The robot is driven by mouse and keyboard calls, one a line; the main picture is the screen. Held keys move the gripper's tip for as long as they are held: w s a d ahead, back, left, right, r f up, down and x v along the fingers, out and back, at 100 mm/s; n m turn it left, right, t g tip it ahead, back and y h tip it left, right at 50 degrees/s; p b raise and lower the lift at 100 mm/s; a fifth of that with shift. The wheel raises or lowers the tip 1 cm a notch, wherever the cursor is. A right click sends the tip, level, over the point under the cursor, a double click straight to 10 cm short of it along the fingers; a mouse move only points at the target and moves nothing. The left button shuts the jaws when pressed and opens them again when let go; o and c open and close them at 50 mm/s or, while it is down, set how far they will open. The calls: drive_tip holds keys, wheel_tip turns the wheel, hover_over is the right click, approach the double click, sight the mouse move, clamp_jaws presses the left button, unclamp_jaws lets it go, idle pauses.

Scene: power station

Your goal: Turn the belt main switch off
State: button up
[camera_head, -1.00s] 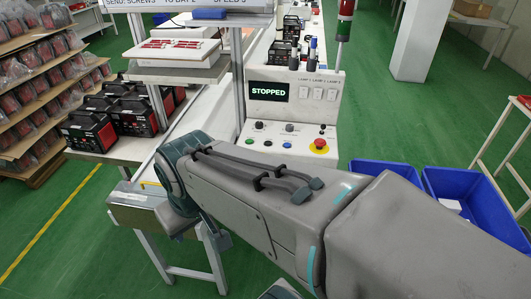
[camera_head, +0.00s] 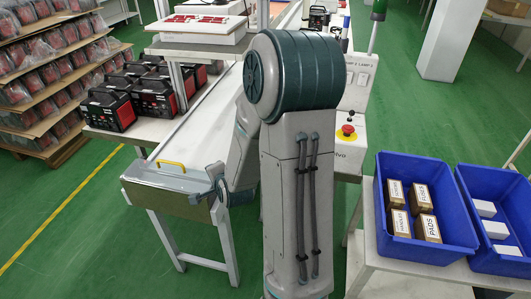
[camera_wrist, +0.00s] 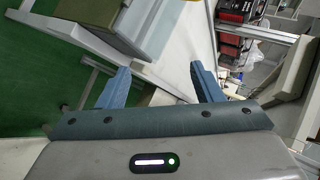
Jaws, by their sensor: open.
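The control box (camera_head: 351,152) stands behind my raised arm in the head view, which hides most of its panel. A red mushroom button on a yellow base (camera_head: 347,131) shows at the right of the panel, with lamp switches (camera_head: 358,76) above it. The status display and most of the other controls are hidden. I cannot pick out the belt main switch in either view. My gripper (camera_wrist: 160,68) is open and empty in the wrist view, its two blue fingers apart, touching nothing visible.
Black-and-red devices (camera_head: 150,98) stand to the left. Blue bins (camera_head: 425,242) with small boxes are at the right. Green floor is open at left.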

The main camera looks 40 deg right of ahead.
drive_tip(key=s+d+f+m+t+h+b, duration=0.1)
drive_tip(key=d+f+m+h+b, duration=0.2)
drive_tip(key=d+m, duration=0.6)
drive_tip(key=s+d+f+m+t+h+b, duration=0.1)
drive_tip(key=s+d+f+m+h+b, duration=0.1)
drive_tip(key=d+m+h+b, duration=0.6)
drive_tip(key=f+m+b, duration=0.1)
drive_tip(key=m+b, duration=0.1)
drive_tip(key=m, duration=0.5)
drive_tip(key=shift+s+d+f+m+b, duration=0.15)
drive_tip(key=shift+d+m+b, duration=0.15)
drive_tip(key=shift+d+m, duration=0.1)
drive_tip(key=x, duration=1.1)
drive_tip(key=shift+r+p, duration=0.25)
drive_tip(key=shift+p, duration=0.1)
drive_tip(key=c, duration=0.9)
